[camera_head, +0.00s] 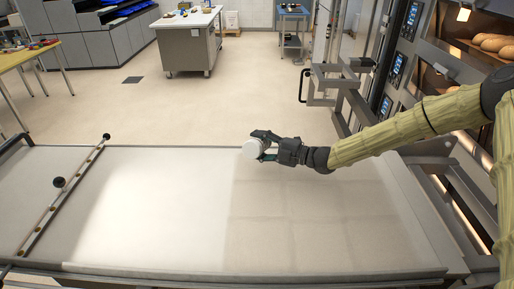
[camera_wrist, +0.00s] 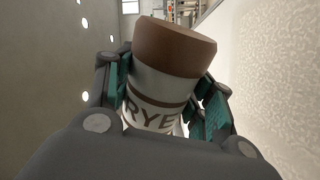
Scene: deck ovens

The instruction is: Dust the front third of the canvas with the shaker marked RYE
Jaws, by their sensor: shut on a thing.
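The shaker marked RYE (camera_wrist: 158,85) is white with brown bands and a brown end, and its lettering faces the wrist camera. My gripper (camera_wrist: 165,98) is shut around its body, with teal pads on both sides. The canvas (camera_head: 150,215) is long and pale. Its left part is whiter; its right part is greyer-beige with faint rectangular patches. I cannot tell whether flour is falling.
A rail with black knobs (camera_head: 62,198) crosses the canvas at the left. Deck ovens with loaves (camera_head: 490,43) stand at the right, beside a metal frame (camera_head: 340,85). A worktable (camera_head: 188,40) and a yellow-topped table (camera_head: 25,56) stand behind. The floor between is clear.

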